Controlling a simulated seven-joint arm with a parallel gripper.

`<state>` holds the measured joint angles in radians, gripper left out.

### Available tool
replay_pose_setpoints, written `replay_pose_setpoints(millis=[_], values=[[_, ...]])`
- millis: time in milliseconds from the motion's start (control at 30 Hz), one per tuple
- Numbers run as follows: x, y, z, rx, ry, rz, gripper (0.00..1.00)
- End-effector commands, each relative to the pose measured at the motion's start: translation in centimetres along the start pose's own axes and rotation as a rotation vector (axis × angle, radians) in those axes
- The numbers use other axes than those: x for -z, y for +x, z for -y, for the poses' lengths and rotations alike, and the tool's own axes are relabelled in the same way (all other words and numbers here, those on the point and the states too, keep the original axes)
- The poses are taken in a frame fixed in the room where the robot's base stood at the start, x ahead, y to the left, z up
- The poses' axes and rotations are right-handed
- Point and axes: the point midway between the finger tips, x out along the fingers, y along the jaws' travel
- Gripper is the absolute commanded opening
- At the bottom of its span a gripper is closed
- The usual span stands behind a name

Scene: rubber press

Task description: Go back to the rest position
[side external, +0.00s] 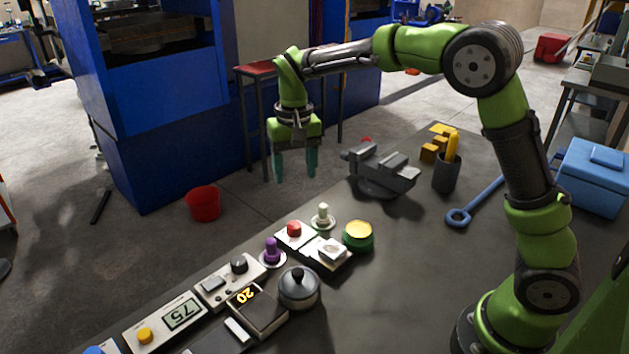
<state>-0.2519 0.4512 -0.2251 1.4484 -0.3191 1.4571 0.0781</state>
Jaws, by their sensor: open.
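My gripper (295,166) is green with two teal fingers pointing straight down. The fingers are apart with nothing between them. It hangs in the air left of the grey vise (382,171), and in the picture it is above the control panel. My green arm reaches from its base at the lower right, up and over to the left. No marker of the rest position is visible.
The dark bench (400,270) carries buttons, displays and a round knob (299,287) at the front left. A blue press (150,110) stands behind, a red bucket (203,204) on the floor.

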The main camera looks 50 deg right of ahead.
Motion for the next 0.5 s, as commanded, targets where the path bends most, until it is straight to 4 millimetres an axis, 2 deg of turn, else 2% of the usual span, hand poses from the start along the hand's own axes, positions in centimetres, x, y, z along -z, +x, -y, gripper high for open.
replay_pose_setpoints(millis=[100,300,500], values=[[-3.0,-1.9,-1.8,0.090,-0.043,-0.039,0.62],[-8.7,-4.3,-4.8,0.228,-0.101,-0.142,0.62],[-14.7,-5.4,-7.9,0.329,-0.135,-0.279,0.62]])
